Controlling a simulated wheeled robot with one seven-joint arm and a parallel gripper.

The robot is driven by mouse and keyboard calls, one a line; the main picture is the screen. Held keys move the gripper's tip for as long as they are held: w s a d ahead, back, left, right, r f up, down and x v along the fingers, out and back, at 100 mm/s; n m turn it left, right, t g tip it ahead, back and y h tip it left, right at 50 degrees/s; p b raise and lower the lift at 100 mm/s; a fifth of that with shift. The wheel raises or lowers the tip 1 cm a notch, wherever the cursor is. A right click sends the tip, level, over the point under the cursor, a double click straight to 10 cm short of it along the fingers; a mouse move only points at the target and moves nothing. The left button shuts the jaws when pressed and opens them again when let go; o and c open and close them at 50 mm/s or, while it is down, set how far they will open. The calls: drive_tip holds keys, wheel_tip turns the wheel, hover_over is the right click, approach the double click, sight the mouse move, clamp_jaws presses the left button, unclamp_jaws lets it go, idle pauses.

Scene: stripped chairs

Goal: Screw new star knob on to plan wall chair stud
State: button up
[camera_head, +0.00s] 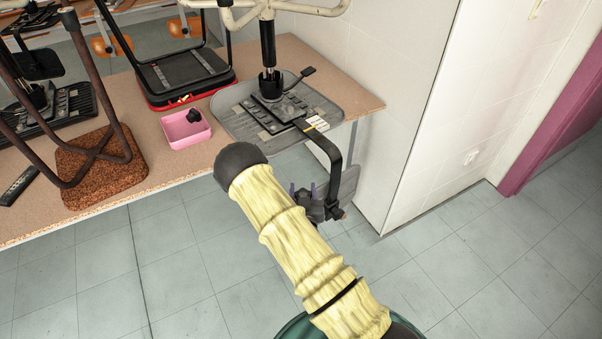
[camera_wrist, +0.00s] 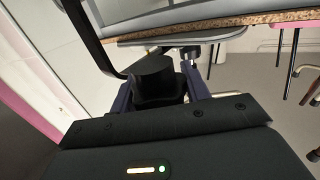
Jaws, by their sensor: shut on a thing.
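The chair by the wall (camera_head: 270,110) lies upside down on the table, seat pan down. Its flat black bar (camera_head: 333,150) reaches past the table edge and bends down to my gripper (camera_head: 304,192). In the wrist view, my gripper (camera_wrist: 158,92) is shut on a black knob (camera_wrist: 154,74), with dark violet fingers on both sides of it. The black bar (camera_wrist: 88,40) comes down from the upper left and ends at or just behind the knob. The stud is hidden, so I cannot tell whether the knob is threaded on it.
A pink tray (camera_head: 176,134) with a black knob (camera_head: 193,115) in it stands on the table (camera_head: 160,165). Other upturned chairs, one with a brown cork-like seat (camera_head: 100,165), stand to the left. A white wall (camera_head: 400,100) is close on the right. The tiled floor in front is clear.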

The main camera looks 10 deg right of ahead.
wheel_tip(320, 180, down, 6)
drive_tip(key=w+n+y, duration=0.1)
drive_tip(key=n+y, duration=0.1)
drive_tip(key=y, duration=0.1)
drive_tip(key=shift+a+y, duration=0.2)
drive_tip(key=shift+y, duration=0.1)
